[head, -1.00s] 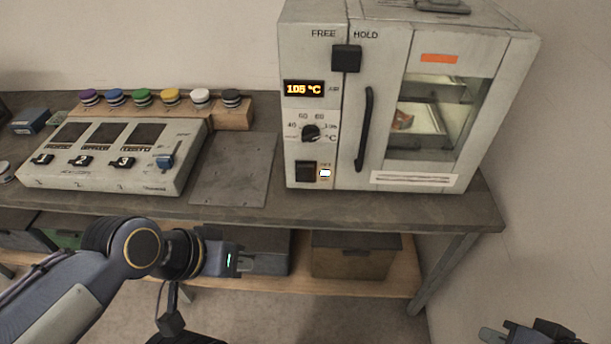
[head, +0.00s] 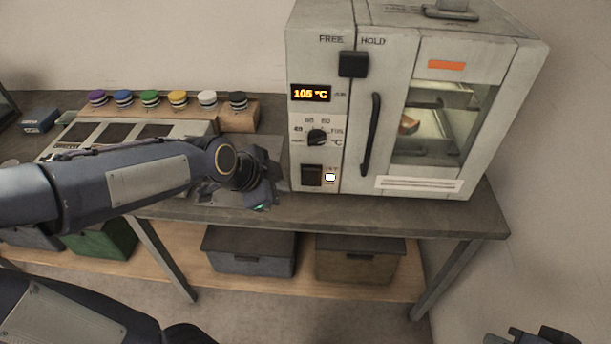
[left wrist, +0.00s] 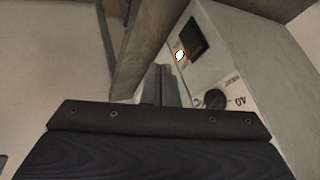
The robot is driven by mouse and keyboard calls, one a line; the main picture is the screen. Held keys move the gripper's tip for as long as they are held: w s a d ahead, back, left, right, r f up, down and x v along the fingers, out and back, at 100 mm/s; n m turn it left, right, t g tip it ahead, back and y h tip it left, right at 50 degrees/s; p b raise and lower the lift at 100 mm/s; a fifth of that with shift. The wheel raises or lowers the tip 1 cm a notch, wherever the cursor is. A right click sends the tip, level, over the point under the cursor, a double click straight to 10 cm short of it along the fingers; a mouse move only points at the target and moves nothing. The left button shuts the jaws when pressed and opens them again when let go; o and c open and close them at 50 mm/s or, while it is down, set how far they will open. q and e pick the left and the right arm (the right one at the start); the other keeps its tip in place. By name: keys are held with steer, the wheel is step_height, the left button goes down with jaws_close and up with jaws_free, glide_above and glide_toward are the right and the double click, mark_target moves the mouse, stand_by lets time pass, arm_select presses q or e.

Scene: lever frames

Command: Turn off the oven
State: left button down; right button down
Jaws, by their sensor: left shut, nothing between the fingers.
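The white oven (head: 432,183) stands on the bench at the right of the head view, its door closed. Its display (head: 310,93) glows 105 °C, with a black knob (head: 317,137) below. The black power switch (head: 311,175) is at the lower left, beside a lit indicator (head: 330,177). In the left wrist view the switch (left wrist: 196,38), lit indicator (left wrist: 180,55) and knob (left wrist: 215,98) show sideways. My left gripper (head: 266,194) is shut and empty, just left of the oven front and apart from the switch. My right gripper (head: 530,337) is mostly cut off at the bottom right.
A control box (head: 65,140) with several coloured knobs on a wooden block (head: 238,118) behind it stands left, partly hidden by my left arm. The bench front edge (head: 400,228) runs below the oven. Boxes (head: 248,250) sit on the lower shelf.

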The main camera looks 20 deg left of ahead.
arm_select(q)
steer(key=shift+w+d+f+m, duration=0.1)
steer(key=shift+w+f+m, duration=0.05)
steer(key=shift+w+m, duration=0.6)
steer(key=shift+w+f, duration=0.1)
glide_toward(311, 178)
steer(key=shift+s+d+b+x, duration=0.15)
steer(key=shift+b+x, duration=0.1)
steer(key=shift+x, duration=1.15)
steer(key=shift+s+d+b+x, duration=0.1)
steer(key=shift+d+b+x, duration=0.1)
steer(key=shift+x, duration=1.25)
